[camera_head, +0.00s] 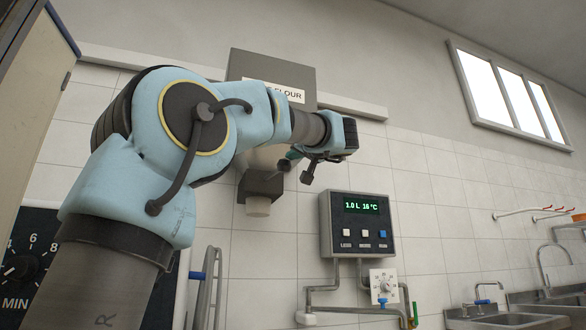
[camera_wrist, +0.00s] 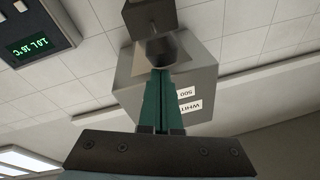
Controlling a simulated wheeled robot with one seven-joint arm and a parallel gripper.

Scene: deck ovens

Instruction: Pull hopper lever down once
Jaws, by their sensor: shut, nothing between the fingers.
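The grey flour hopper (camera_head: 270,65) is on the tiled wall, partly behind my arm. A dark outlet block (camera_head: 262,183) with a pale spout sits below it. In the wrist view the hopper (camera_wrist: 205,75) appears upside down, with its white labels at right and the dark outlet block (camera_wrist: 150,14) at the top. My gripper (camera_wrist: 160,72) has its two teal fingers together, with nothing between them. It points toward the outlet in the wrist view. In the head view my gripper (camera_head: 292,155) is beside the outlet, small and partly hidden. I cannot make out the lever clearly; contact with it cannot be told.
A water meter box (camera_head: 358,225) with a green display hangs on the wall right of the outlet, with pipes and a dial below. Sinks (camera_head: 510,318) with taps stand at the far right. A dark dial panel (camera_head: 30,265) is at the left.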

